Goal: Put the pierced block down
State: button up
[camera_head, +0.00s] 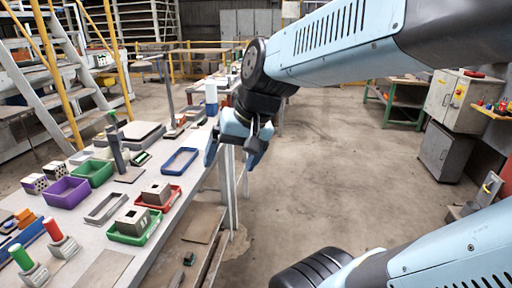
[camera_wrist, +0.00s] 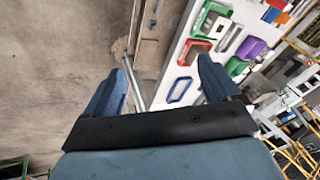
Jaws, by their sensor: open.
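Two beige-grey blocks with a dark opening in the top show in the head view. One pierced block (camera_head: 133,217) sits in a green tray (camera_head: 148,234); the other pierced block (camera_head: 157,192) sits in a red tray (camera_head: 172,200). I cannot tell which one the task means. My gripper (camera_head: 234,152) is open and empty, at the table's right edge, apart from both blocks. In the wrist view, my gripper's two blue fingers (camera_wrist: 162,66) stand wide apart with nothing between them. The green tray (camera_wrist: 216,10) and red tray (camera_wrist: 193,52) show beyond them.
A blue tray (camera_head: 181,161) lies empty on the white table (camera_head: 95,240), nearest my gripper. A grey tray (camera_head: 105,208), purple bin (camera_head: 66,192) and another green bin (camera_head: 94,173) stand further left. A dark post (camera_head: 114,150) rises behind. The floor (camera_head: 330,170) at right is clear.

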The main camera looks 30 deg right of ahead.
jog(key=s+d+r+h, duration=0.1)
jog(key=s+d+n+t+h, duration=0.1)
jog(key=d, duration=0.1)
jog(key=s+d+r+n+h, duration=0.1)
jog(key=shift+d+r+t, duration=0.15)
jog(key=shift+r+t, duration=0.15)
dwell(1.0)
